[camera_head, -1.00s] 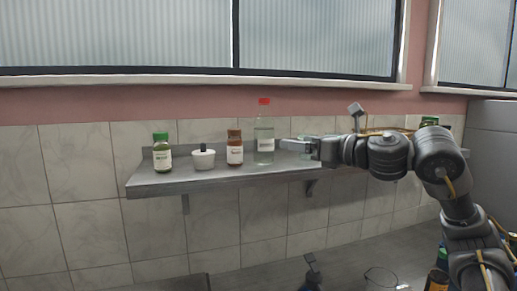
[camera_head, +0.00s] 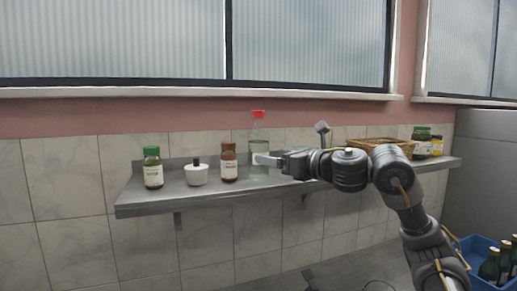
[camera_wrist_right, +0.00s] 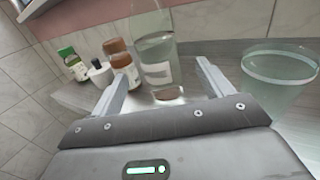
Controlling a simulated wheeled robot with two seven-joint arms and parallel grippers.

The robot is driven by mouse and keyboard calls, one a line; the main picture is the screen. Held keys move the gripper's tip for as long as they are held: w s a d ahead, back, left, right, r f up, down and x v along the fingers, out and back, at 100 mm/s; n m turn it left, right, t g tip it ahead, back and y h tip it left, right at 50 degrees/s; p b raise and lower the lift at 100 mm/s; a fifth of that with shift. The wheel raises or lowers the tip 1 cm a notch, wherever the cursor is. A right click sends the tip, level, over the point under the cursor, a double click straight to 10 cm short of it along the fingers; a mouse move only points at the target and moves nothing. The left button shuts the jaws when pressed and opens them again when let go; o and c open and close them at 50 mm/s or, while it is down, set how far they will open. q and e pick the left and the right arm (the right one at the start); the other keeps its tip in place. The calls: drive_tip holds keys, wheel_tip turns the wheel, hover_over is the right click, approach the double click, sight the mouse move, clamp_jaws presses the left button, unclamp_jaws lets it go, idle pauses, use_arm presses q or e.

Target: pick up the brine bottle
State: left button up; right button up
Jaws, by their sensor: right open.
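A tall clear bottle with a red cap and white label, which fits the brine bottle (camera_head: 258,138), stands upright on the grey wall shelf. My right gripper (camera_head: 268,159) reaches in from the right, level with the bottle's lower body, its fingers overlapping the bottle's right side in the head view. In the wrist view the open right gripper (camera_wrist_right: 162,68) faces the bottle (camera_wrist_right: 155,48), which stands between and just beyond the fingertips. I cannot tell whether they touch it. The label is partly hidden in the head view. My left gripper is not seen.
On the shelf (camera_head: 135,208), left of the bottle, stand a brown bottle (camera_head: 228,162), a white pot (camera_head: 196,174) and a green-capped bottle (camera_head: 153,168). A clear glass (camera_wrist_right: 278,75) is close on the right. A wicker basket (camera_head: 375,145) and jars stand farther right; a blue crate (camera_head: 487,258) is below.

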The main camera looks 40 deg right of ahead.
sight(264, 178)
drive_tip(key=w, duration=0.1)
drive_tip(key=w+p, duration=0.1)
drive_tip(key=w, duration=0.1)
drive_tip(key=w+p, duration=0.1)
drive_tip(key=shift+w+a+f, duration=0.2)
drive_tip(key=shift+w+a, duration=0.1)
drive_tip(key=shift+w, duration=0.1)
drive_tip(key=shift+w+f, duration=0.1)
drive_tip(key=shift+w, duration=0.1)
drive_tip(key=shift+s, duration=0.3)
drive_tip(key=shift+c, duration=0.8)
drive_tip(key=c, duration=0.7)
drive_tip(key=shift+c, duration=0.3)
drive_tip(key=shift+r, duration=0.2)
